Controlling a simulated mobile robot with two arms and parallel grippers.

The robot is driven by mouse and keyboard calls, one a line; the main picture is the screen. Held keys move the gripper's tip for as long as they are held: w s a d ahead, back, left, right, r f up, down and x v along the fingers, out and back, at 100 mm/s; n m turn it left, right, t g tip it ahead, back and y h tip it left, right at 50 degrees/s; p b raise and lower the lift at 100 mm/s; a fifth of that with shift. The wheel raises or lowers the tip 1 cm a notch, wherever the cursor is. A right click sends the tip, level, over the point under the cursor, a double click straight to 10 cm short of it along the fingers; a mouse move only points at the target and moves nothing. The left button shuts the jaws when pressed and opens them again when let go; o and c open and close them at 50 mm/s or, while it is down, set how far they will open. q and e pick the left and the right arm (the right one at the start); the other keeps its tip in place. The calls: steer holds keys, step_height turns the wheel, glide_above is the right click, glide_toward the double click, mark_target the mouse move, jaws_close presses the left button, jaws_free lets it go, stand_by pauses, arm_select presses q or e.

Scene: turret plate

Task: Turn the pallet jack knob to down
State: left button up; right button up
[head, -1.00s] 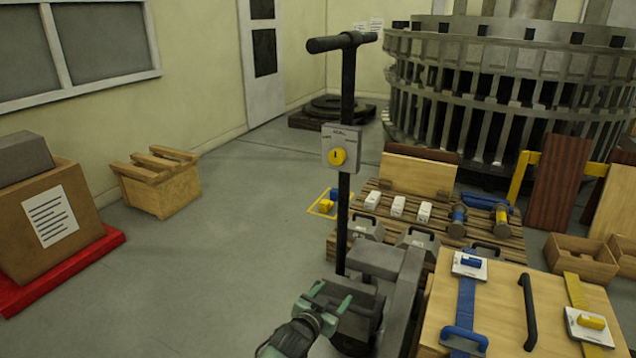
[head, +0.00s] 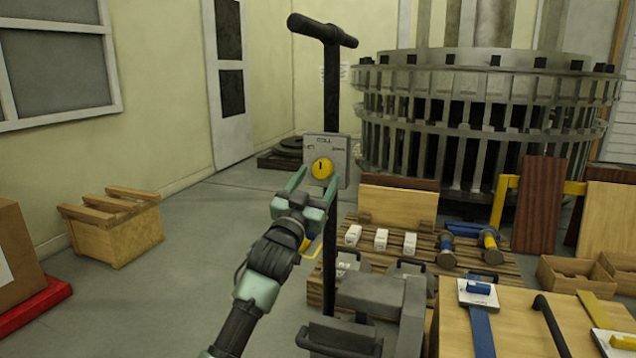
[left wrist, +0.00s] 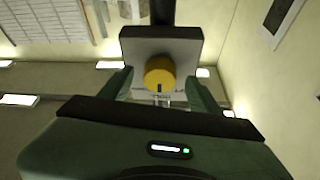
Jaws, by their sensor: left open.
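The pallet jack has a dark upright handle post (head: 331,90) with a T-bar on top. A grey control plate (head: 340,150) on the post carries a round yellow knob (head: 322,168) with a dark mark pointing up towards the plate's top. My left gripper (head: 314,180) is open, its green fingers pointing up at the plate, just below and either side of the knob. In the left wrist view the knob (left wrist: 160,74) sits between the open fingers, apart from both, in front of the plate (left wrist: 160,45). My right gripper is not in view.
A pallet (head: 440,262) with white boxes and tools stands behind the jack. A wooden table (head: 520,325) is at lower right. A wooden crate (head: 115,230) stands at left. Floor between the crate and jack is clear.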

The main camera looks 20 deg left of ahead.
arm_select(q)
steer(key=shift+w+d+r, duration=0.1)
steer(key=shift+w+r, duration=0.1)
steer(key=shift+w, duration=0.35)
steer(key=shift+c, duration=0.3)
jaws_close()
steer(key=c, duration=1.3)
jaws_free()
